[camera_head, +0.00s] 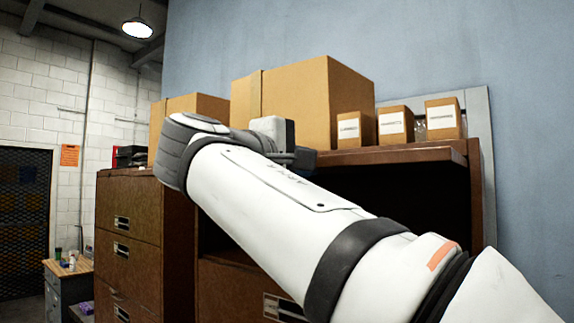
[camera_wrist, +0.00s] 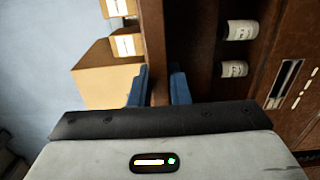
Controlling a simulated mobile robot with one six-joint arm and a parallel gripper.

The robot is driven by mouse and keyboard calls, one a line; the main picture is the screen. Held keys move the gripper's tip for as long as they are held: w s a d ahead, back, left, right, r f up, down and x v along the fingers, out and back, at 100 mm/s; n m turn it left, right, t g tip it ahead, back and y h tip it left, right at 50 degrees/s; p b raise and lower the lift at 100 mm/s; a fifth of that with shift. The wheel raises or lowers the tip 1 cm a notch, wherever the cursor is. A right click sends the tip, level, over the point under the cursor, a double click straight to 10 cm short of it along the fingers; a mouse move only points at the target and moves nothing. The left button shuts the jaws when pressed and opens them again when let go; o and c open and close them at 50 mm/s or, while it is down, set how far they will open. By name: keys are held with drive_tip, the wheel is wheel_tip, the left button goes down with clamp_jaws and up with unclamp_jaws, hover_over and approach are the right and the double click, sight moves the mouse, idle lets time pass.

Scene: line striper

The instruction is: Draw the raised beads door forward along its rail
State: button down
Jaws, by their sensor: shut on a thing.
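The raised door (camera_head: 400,155) is a brown panel lying level above a dark open compartment of the brown cabinet. In the wrist view its edge (camera_wrist: 156,45) runs between the two blue fingers of my gripper (camera_wrist: 158,88), one on each side. My gripper is shut on this edge. In the head view my white arm hides most of the gripper and the left part of the door; only a bit of blue shows beside the door's edge. I cannot read a beads label.
Cardboard boxes, including a large one (camera_head: 290,95) and several small labelled ones (camera_head: 443,118), stand above the door. Two white-labelled jars (camera_wrist: 238,31) sit inside the compartment. A drawer (camera_head: 235,290) lies below. Another drawer cabinet (camera_head: 128,210) stands at left. A blue wall (camera_head: 430,45) is behind.

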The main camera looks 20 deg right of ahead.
drive_tip(key=v, duration=0.3)
drive_tip(key=shift+s+a, duration=0.2)
drive_tip(key=shift+a, duration=0.05)
drive_tip(key=c, duration=1.6)
unclamp_jaws()
drive_tip(key=shift+s+a, duration=0.15)
drive_tip(key=shift+a, duration=0.05)
drive_tip(key=o, duration=0.6)
drive_tip(key=shift+d, duration=0.1)
drive_tip(key=shift+o, duration=0.2)
drive_tip(key=v, duration=0.7)
